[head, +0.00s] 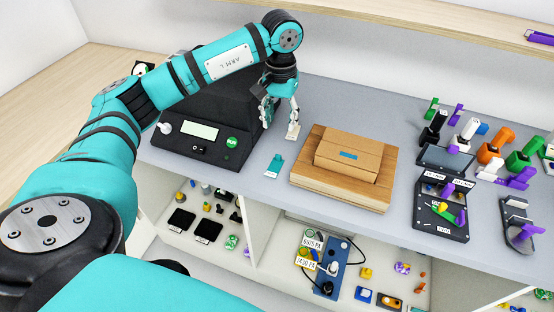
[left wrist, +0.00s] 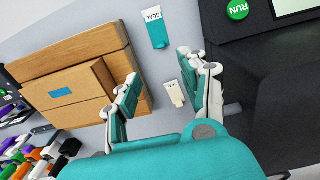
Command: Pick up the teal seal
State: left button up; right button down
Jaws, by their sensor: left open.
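The teal seal (head: 275,164) is a small flat tube, teal with a white end, lying on the grey bench between the black machine and the wooden box. In the left wrist view the teal seal (left wrist: 155,30) shows the word SEAL. A second, pale cream tube (left wrist: 174,93) lies nearer, between my open fingers in that view. My left gripper (head: 280,108) is open and empty, above the bench behind the teal seal; it also shows in the left wrist view (left wrist: 161,77). My right gripper is not in view.
A black machine (head: 215,110) with a green RUN button stands left of the teal seal. A stacked wooden box (head: 340,180) stands to its right. Several coloured tools and black stands crowd the bench's right side. Open shelves with small parts lie below the front edge.

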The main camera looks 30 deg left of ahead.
pick_arm(q)
jog(key=p, duration=0.2)
send_over(278, 155)
jog(key=f, duration=0.7)
jog(key=shift+w+d, duration=0.15)
jog(key=shift+w, duration=0.1)
jog(key=shift+s+f+p, duration=0.15)
jog(key=shift+f+p, duration=0.25)
jog(key=shift+f, duration=0.2)
notch_tip(278, 155, down, 4)
jog(key=shift+s+r+p, duration=0.1)
jog(key=shift+r+p, duration=0.1)
jog(key=shift+p, duration=0.7)
jog(key=shift+f, duration=0.4)
jog(key=c, duration=0.8)
